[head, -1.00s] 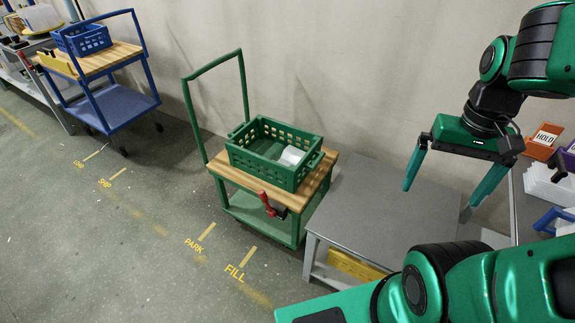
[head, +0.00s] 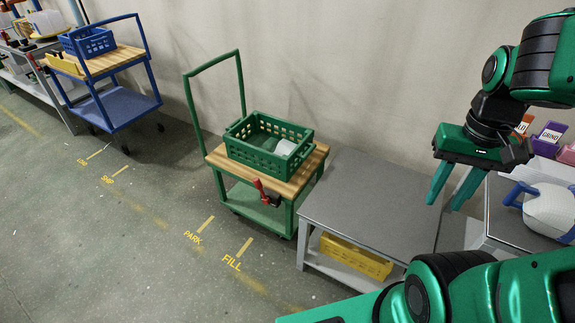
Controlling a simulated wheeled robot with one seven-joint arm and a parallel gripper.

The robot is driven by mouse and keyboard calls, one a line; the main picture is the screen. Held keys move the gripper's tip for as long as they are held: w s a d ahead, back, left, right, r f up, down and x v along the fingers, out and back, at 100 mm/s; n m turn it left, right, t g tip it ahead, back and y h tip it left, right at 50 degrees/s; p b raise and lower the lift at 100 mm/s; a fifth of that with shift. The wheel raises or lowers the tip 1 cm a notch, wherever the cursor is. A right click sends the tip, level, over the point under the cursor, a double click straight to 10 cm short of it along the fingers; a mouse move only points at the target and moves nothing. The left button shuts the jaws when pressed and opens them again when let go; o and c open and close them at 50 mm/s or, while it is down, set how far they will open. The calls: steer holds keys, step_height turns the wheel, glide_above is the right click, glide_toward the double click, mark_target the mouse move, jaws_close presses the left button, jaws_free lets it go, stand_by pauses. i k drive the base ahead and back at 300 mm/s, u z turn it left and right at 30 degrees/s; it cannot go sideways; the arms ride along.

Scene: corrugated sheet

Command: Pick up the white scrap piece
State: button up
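A white piece (head: 284,147) lies inside the green crate (head: 250,159), against its right side. The crate's wall partly hides it, and I cannot tell its full shape. My gripper (head: 443,205) hangs at the right of the head view, above the right end of the grey table and well to the right of the crate. Its two green fingers point down with a gap between them, and I see nothing held there.
The crate stands on a green cart with a wooden top (head: 222,157) and a red-handled clamp (head: 259,190). A bare grey table (head: 365,195) adjoins it, with a yellow bin (head: 355,257) below. A white container with blue handles (head: 550,210) stands at right. Floor at left is clear.

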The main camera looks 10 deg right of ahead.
mark_target(285, 146)
steer(key=u, duration=0.15)
steer(key=k, duration=0.15)
steer(key=u, duration=1.95)
steer(key=i, duration=1.55)
steer(key=z, duration=2.35)
steer(key=i, duration=0.15)
steer(key=z, duration=0.55)
